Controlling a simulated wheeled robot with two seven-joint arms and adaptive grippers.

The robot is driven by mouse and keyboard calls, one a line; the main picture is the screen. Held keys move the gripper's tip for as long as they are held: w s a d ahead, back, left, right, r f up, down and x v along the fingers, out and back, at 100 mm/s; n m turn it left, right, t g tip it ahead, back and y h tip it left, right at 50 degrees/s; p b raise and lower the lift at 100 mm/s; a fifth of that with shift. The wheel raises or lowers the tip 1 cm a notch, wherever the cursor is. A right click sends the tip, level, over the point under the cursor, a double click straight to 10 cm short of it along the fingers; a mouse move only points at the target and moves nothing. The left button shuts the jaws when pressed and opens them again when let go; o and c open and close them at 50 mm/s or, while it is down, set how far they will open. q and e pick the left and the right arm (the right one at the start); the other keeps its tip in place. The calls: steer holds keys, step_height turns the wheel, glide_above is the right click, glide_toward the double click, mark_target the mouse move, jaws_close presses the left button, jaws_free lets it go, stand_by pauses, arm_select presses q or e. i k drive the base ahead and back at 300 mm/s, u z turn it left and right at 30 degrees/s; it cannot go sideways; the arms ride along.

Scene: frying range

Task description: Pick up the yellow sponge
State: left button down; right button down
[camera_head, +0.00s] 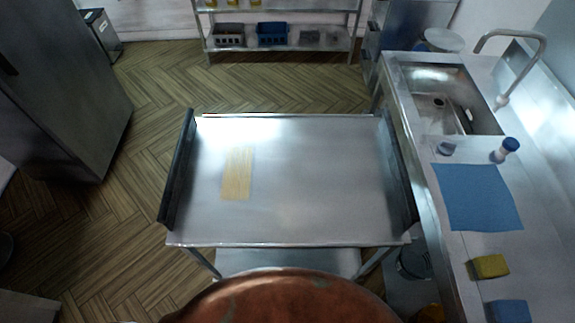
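The yellow sponge (489,267) lies on the steel counter at the lower right of the head view. It sits between a blue cloth (478,196) behind it and a blue sponge-like block (508,311) nearer to me, apart from both. Nothing covers it. Neither of my grippers shows in this view.
A steel cart (310,180) with a light wooden board (237,173) stands in front of me, left of the counter. The counter has a sink (445,100) with a tall faucet (520,36), a blue-capped shaker (505,149) and a small metal cup (446,147).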

mark_target(494, 266)
steer(key=z, duration=0.25)
steer(key=k, duration=0.65)
steer(key=z, duration=0.5)
steer(key=k, duration=0.5)
steer(key=z, duration=0.3)
steer(key=i, duration=0.85)
steer(key=z, duration=0.8)
